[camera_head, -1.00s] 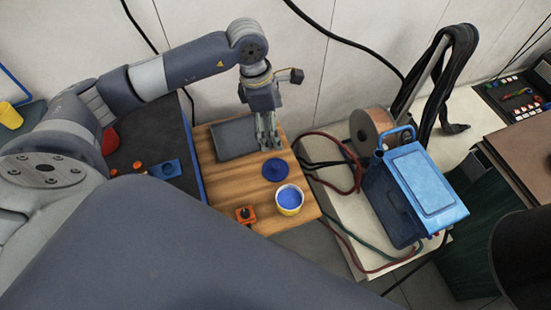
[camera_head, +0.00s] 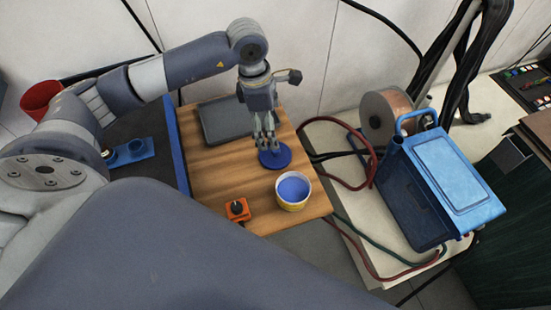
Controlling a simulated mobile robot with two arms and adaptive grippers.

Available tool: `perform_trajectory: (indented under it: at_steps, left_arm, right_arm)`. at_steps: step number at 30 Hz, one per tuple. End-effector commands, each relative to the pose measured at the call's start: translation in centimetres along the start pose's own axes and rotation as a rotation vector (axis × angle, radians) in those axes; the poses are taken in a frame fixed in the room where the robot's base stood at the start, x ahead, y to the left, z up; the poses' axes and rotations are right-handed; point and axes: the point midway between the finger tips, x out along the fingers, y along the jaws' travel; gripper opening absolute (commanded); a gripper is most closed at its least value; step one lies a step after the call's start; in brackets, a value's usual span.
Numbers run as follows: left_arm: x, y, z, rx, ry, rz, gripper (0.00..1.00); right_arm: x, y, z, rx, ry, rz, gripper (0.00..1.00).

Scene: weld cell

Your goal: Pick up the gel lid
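The gel lid (camera_head: 275,159), a round blue disc with a raised middle, lies on the wooden table behind the gel tub. The open tub (camera_head: 292,190) has a pale and yellow side and blue gel inside. My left gripper (camera_head: 267,148) points down right over the lid, with its fingertips at the lid's raised middle. Its fingers look slightly apart; I cannot tell whether they touch the lid. My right gripper is out of view.
A grey tray (camera_head: 226,121) lies at the back left of the wooden table (camera_head: 215,175). An orange block with a black knob (camera_head: 238,209) stands at the front. A blue welding machine (camera_head: 440,185) and a wire spool (camera_head: 385,114) stand at the right, with hoses between. A red bucket (camera_head: 40,98) is far left.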

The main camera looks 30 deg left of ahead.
Motion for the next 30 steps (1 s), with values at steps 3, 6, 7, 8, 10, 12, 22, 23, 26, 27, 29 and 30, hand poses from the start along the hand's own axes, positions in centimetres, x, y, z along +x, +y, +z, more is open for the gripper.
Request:
perform_trajectory:
  at_steps: [3,6,7,8,10,12,22,23,26,27,29,30]
  left_arm:
    - [1.4,-0.1,0.0,-0.001,0.001,-0.005,1.0]
    - [3.0,-0.1,0.0,-0.001,0.001,-0.005,1.0]
    - [3.4,-0.2,0.0,0.0,0.001,-0.005,1.0]
    - [3.9,-0.1,0.0,0.0,0.001,-0.004,1.0]
    - [4.8,-0.1,0.0,-0.002,0.001,-0.004,1.0]
    - [5.4,-0.1,0.0,-0.001,0.0,-0.002,1.0]
    - [9.2,-0.3,-0.1,-0.001,0.002,-0.005,1.0]
    - [9.6,-0.2,0.0,-0.001,0.001,-0.003,1.0]
    - [10.7,-0.2,0.0,-0.001,0.0,-0.003,1.0]
    - [10.9,-0.2,-0.1,-0.001,0.0,-0.002,1.0]
    - [11.0,-0.1,-0.1,-0.001,0.0,0.0,1.0]
    - [11.1,-0.1,-0.1,0.0,0.0,0.0,1.0]
  right_arm:
    - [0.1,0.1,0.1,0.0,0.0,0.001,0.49]
    - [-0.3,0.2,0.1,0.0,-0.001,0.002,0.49]
    - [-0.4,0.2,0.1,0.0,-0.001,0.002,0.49]
    - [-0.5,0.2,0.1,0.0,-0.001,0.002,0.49]
    - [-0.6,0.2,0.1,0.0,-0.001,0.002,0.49]
    - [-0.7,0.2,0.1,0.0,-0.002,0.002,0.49]
    - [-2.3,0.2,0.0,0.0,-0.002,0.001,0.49]
    - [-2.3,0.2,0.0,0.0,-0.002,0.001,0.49]
    - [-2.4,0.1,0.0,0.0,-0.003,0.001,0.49]
    - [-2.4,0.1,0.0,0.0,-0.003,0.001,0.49]
    - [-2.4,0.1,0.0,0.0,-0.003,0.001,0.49]
    - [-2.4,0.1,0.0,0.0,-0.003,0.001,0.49]
